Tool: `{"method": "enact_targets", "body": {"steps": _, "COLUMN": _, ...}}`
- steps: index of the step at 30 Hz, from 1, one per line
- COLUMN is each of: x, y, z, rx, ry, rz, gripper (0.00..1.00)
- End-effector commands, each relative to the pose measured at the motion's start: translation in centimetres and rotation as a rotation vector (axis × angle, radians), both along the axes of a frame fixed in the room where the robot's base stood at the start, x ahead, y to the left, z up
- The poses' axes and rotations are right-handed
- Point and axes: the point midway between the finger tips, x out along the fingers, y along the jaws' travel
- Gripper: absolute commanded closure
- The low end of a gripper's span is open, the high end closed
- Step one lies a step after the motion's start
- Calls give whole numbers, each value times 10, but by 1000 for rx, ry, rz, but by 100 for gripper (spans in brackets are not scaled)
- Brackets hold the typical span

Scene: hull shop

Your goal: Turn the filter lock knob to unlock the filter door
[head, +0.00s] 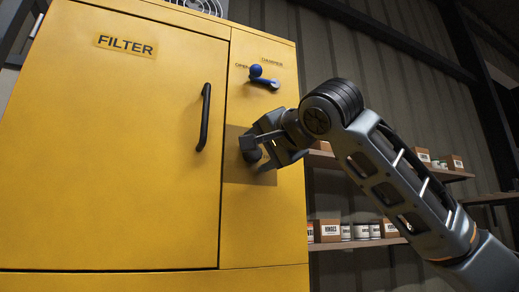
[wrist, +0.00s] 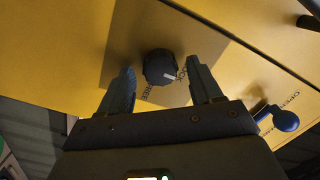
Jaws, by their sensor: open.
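The filter lock knob (wrist: 159,66) is dark and round with a white mark. It sits on a tan square plate on the yellow cabinet. In the wrist view its mark points to the right and slightly down; partly hidden lettering beside it includes "FREE". My gripper (wrist: 162,70) is open, with one finger on each side of the knob and visible gaps to it. In the head view my gripper (head: 262,147) is at the cabinet's right panel and partly covers the knob (head: 248,143). The yellow filter door (head: 110,150), labelled FILTER, appears shut.
A black vertical handle (head: 203,117) is on the filter door, left of my gripper. A blue lever (head: 264,80) is above it on the right panel; it shows at the right in the wrist view (wrist: 284,120). Shelves (head: 385,242) with boxes and cans stand behind my arm.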

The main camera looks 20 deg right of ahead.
Motion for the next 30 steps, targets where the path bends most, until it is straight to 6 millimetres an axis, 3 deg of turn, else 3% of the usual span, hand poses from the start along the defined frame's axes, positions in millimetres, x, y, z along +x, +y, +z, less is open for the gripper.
{"method": "enact_targets", "body": {"steps": 2, "x": 0, "y": 0, "z": 0, "rx": 0, "ry": 0, "rz": 0, "gripper": 36}}
{"method": "enact_targets", "body": {"steps": 19, "x": 0, "y": 0, "z": 0, "rx": 0, "ry": 1, "rz": -1, "gripper": 90}}
{"method": "enact_targets", "body": {"steps": 30, "x": 0, "y": 2, "z": -2, "rx": 39, "ry": 4, "rz": 4, "gripper": 92}}
